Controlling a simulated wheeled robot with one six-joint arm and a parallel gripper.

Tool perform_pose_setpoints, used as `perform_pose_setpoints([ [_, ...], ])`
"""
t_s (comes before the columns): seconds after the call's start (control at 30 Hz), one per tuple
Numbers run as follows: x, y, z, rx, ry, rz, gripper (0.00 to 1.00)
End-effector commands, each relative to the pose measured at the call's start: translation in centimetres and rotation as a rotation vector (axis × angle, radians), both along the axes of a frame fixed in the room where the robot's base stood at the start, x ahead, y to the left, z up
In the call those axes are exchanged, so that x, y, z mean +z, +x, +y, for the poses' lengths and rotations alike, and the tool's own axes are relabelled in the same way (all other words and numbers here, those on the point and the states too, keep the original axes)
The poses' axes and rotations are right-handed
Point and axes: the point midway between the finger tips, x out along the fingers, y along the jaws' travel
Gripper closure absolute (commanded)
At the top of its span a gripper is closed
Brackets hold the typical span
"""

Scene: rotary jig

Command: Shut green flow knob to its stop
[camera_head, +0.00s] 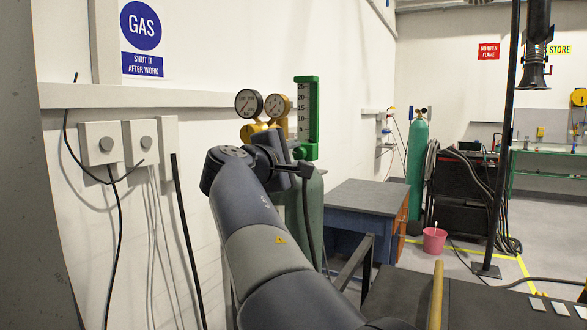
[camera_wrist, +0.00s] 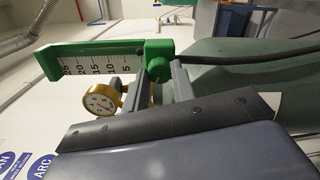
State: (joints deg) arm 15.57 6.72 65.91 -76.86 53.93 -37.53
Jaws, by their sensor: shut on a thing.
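The green flow knob (camera_wrist: 158,72) shows in the wrist view at the lower end of the green flowmeter (camera_wrist: 95,60), which carries a numbered white scale. My gripper (camera_wrist: 160,78) has one finger on each side of the knob and is shut on it. In the head view the flowmeter (camera_head: 314,110) stands upright above the green cylinder (camera_head: 309,210). I cannot tell how far the knob is turned.
Two brass gauges (camera_head: 249,103) (camera_head: 278,107) sit left of the flowmeter; one gauge (camera_wrist: 101,99) shows close to my finger in the wrist view. A dark hose (camera_wrist: 250,58) runs from the knob area. A blue cabinet (camera_head: 365,210) stands to the right.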

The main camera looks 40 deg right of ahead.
Motion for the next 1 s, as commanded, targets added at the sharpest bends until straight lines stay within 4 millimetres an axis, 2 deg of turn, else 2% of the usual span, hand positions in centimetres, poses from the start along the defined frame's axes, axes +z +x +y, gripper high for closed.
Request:
perform_pose_setpoints([
  [1.0, -0.21, 0.01, -0.03, -0.001, 0.360, -0.869, 0.98],
])
